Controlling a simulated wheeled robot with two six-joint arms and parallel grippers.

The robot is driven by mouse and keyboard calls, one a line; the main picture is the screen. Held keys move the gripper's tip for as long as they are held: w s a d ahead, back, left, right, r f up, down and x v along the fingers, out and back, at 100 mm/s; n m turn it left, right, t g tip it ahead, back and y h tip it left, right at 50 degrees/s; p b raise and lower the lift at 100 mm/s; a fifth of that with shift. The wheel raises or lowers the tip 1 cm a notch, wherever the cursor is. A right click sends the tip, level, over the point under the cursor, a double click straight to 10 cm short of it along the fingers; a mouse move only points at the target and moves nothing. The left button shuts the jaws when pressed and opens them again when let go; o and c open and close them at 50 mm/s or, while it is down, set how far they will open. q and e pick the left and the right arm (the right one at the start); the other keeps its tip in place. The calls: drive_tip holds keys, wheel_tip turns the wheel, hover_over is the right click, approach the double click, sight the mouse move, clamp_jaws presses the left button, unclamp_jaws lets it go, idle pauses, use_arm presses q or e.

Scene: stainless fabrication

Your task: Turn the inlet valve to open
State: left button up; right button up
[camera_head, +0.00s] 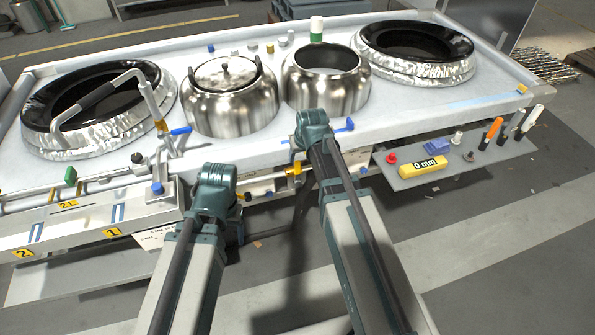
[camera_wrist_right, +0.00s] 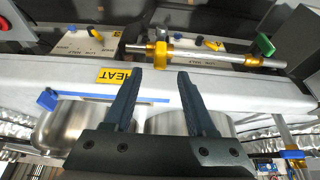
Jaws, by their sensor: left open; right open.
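No valve is readably labelled as the inlet. In the right wrist view, a yellow valve (camera_wrist_right: 160,55) sits on a thin metal pipe, just beyond my right gripper (camera_wrist_right: 157,73). That gripper is open, its two dark fingers apart with nothing between them; I cannot tell the remaining distance. The yellow valve also shows in the head view (camera_head: 293,170), under the bench's front edge beside my right arm's end (camera_head: 312,130). A green handle (camera_wrist_right: 264,45) is on the same pipe, to the right. My left gripper (camera_head: 213,195) is low at the bench front, its fingers hard to make out.
Two steel vessels (camera_head: 230,100) and two dark foil-wrapped rings (camera_head: 415,45) stand on the bench. A bent pipe with a blue lever (camera_head: 180,131) rises at the left. A side shelf (camera_head: 420,178) holds a yellow "0 mm" block and tools.

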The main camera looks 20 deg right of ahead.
sight(298, 163)
drive_tip(key=b+x, duration=0.6)
drive_tip(key=x, duration=0.2)
drive_tip(key=shift+f+b, duration=0.2)
drive_tip(key=shift+b, duration=0.15)
clamp_jaws()
idle(1.0)
